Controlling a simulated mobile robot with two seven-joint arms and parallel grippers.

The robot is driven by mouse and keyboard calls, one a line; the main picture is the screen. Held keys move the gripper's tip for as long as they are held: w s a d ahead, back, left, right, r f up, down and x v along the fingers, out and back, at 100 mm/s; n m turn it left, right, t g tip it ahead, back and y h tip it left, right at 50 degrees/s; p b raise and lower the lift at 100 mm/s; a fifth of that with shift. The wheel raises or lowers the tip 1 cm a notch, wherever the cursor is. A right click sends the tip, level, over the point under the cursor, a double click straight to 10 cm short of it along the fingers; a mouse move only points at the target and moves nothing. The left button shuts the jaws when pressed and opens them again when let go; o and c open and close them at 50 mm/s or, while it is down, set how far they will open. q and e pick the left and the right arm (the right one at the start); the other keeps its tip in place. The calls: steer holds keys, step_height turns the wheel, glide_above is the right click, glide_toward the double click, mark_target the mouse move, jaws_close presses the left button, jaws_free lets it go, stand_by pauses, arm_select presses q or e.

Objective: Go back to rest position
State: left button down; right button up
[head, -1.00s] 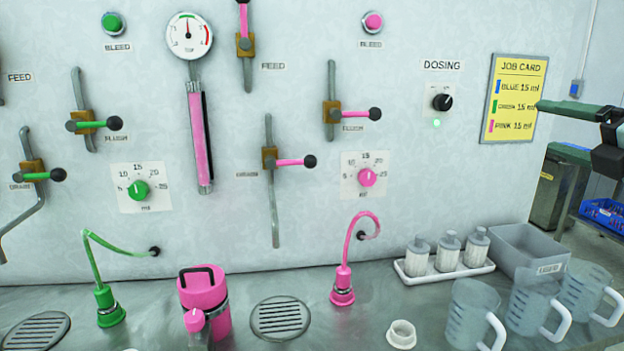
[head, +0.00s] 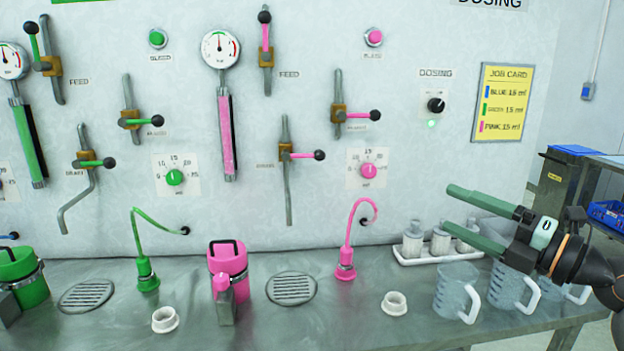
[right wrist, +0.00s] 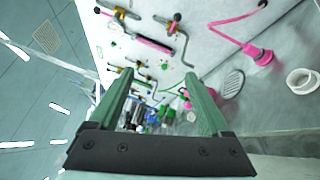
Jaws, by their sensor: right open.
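My right gripper (head: 470,217) is at the right of the head view, in front of the white bottles and above the clear jugs. Its two green fingers are spread apart with nothing between them. The fingers also show in the right wrist view (right wrist: 163,100), open and empty, with the panel and bench beyond. My left gripper is not in view.
The wall panel carries levers, gauges and a dosing knob (head: 436,105). On the bench stand a pink canister (head: 229,262), a green canister (head: 22,279), a pink spout (head: 346,264), a white bottle tray (head: 412,259) and clear jugs (head: 455,290).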

steer(key=s+a+f+m+t+h+p, duration=0.1)
steer(key=s+f+m+h, duration=0.2)
steer(key=f+m, duration=0.6)
steer(key=s+f+m+t+h+p, duration=0.1)
steer(key=s+f+m+h+p, duration=0.15)
steer(key=f+m, duration=0.6)
steer(key=s+a+f+m+h+p, duration=0.1)
steer(key=s+f+m+h, duration=0.3)
steer(key=f, duration=0.8)
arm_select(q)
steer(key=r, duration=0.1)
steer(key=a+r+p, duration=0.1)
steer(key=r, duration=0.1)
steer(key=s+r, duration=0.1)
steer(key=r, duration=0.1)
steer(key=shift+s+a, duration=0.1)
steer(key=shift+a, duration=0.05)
arm_select(e)
steer(key=s+a+f+m+g, duration=0.3)
steer(key=s+f, duration=0.4)
steer(key=f, duration=0.1)
steer(key=s+a+f+m+g, duration=0.3)
steer(key=s+f+g, duration=0.1)
steer(key=s+f, duration=0.4)
steer(key=shift+s, duration=0.2)
